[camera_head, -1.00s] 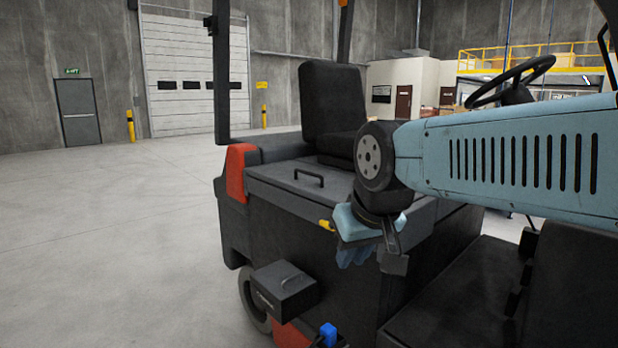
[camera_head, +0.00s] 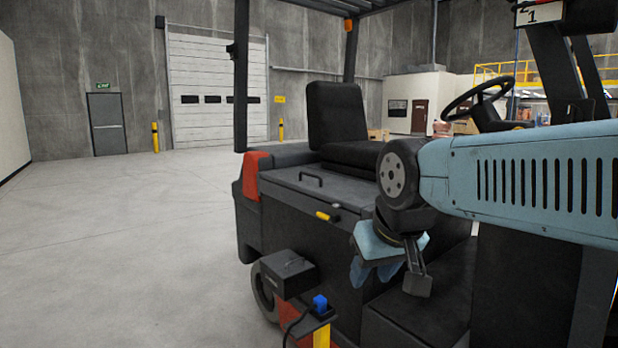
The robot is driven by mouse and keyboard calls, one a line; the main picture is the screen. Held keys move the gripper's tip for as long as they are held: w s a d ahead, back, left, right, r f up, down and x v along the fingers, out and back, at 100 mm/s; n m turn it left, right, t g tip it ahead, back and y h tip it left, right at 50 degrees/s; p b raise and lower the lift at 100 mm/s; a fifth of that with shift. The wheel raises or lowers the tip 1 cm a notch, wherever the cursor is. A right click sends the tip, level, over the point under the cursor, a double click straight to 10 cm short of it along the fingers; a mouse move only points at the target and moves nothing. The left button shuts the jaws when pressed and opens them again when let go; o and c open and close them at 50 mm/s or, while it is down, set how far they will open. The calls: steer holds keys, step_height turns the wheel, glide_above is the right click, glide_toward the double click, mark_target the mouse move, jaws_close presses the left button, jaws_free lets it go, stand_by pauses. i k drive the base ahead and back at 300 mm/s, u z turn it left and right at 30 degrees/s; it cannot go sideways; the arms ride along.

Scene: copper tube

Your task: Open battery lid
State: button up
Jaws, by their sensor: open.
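The battery lid (camera_head: 335,192) is the flat dark top panel of the forklift's body, in front of the seat, and it lies shut. A black bar handle (camera_head: 311,179) sits on it near the left. A yellow piece (camera_head: 323,215) is at the lid's front edge. My gripper (camera_head: 374,272) hangs from my blue arm to the right of the yellow piece and lower in the picture. It points down with its blue fingers apart and shows nothing between them. It appears clear of the lid and handle. My arm hides the lid's right end.
The forklift's seat (camera_head: 337,115), steering wheel (camera_head: 478,101) and roof posts (camera_head: 242,75) rise around the lid. A black box (camera_head: 288,273) sticks out low on the side, with a blue connector (camera_head: 320,303) nearby. Open concrete floor (camera_head: 120,230) lies to the left.

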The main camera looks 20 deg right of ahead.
mark_target(353, 194)
steer(key=z, duration=0.05)
steer(key=k, duration=0.35)
steer(key=u, duration=0.6)
steer(key=i, duration=2)
steer(key=z, duration=0.65)
steer(key=i, duration=0.3)
steer(key=z, duration=0.25)
